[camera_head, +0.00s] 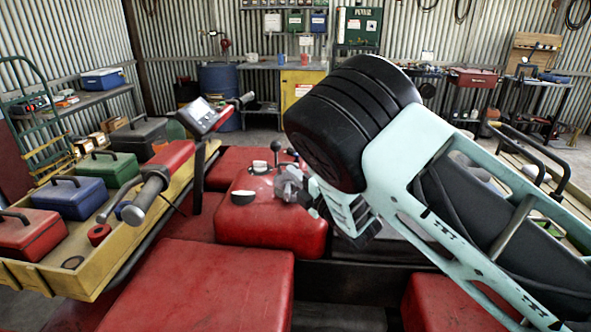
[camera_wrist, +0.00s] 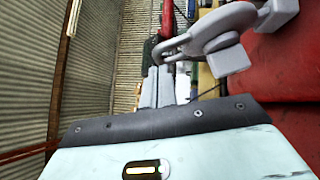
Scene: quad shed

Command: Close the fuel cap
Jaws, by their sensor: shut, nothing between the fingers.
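The red fuel tank (camera_head: 270,222) is in the middle of the quad. A grey part (camera_head: 289,184) that looks like the fuel cap stands tilted up at the tank's right side. In the wrist view this grey cap (camera_wrist: 222,22) shows a curved loop and blocky ends, up and right of my fingertips. My gripper (camera_head: 313,196) reaches in from the right, close beside the cap. In the wrist view my gripper (camera_wrist: 164,70) is shut and empty, its tips just below the loop's left end. I cannot tell whether they touch it. My arm hides part of the tank's right side.
The handlebar (camera_head: 150,195) and display (camera_head: 199,113) rise at left. A yellow rack (camera_head: 70,270) holds several toolboxes.

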